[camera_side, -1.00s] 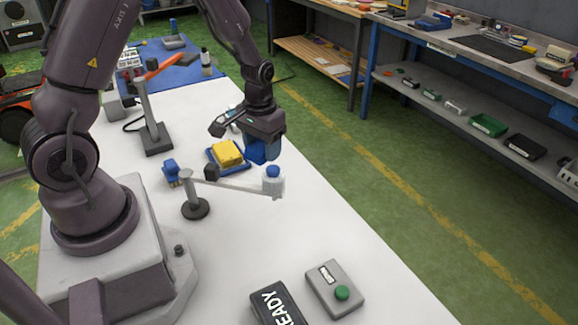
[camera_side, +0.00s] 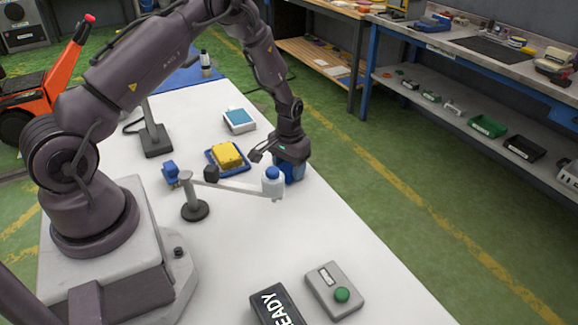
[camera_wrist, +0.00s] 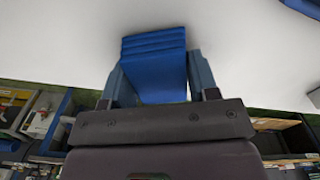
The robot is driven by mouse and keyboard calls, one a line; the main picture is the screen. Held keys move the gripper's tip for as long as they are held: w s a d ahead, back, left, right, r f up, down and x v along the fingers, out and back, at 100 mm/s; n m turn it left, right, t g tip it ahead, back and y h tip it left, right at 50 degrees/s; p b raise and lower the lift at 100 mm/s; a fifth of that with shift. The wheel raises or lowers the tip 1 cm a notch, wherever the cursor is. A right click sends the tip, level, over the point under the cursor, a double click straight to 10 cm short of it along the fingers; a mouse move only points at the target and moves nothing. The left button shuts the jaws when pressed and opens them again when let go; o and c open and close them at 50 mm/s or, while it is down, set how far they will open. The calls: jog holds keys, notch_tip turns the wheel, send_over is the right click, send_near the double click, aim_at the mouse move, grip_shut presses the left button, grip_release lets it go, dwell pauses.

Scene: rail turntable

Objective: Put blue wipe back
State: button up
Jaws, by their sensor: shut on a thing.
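The blue wipe (camera_wrist: 155,70) is a folded, layered blue pad between the two fingers of my gripper (camera_wrist: 158,72) in the wrist view. In the side view my gripper (camera_side: 291,166) points down with the wipe beneath it, partly hidden behind a white bottle with a blue cap (camera_side: 273,184). I cannot tell whether the wipe touches the table. A white box with a teal-blue top (camera_side: 240,120) stands on the table behind and left of my gripper.
The bottle is at the end of a thin beam (camera_side: 235,187) on a round-footed post (camera_side: 195,208). A yellow block (camera_side: 227,154) lies on a blue tray (camera_side: 245,171). A blue object (camera_side: 171,174) stands left. The white table (camera_side: 300,235) is clear in front of the bottle.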

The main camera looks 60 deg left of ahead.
jog(key=shift+f, duration=0.15)
jog(key=o, duration=0.9)
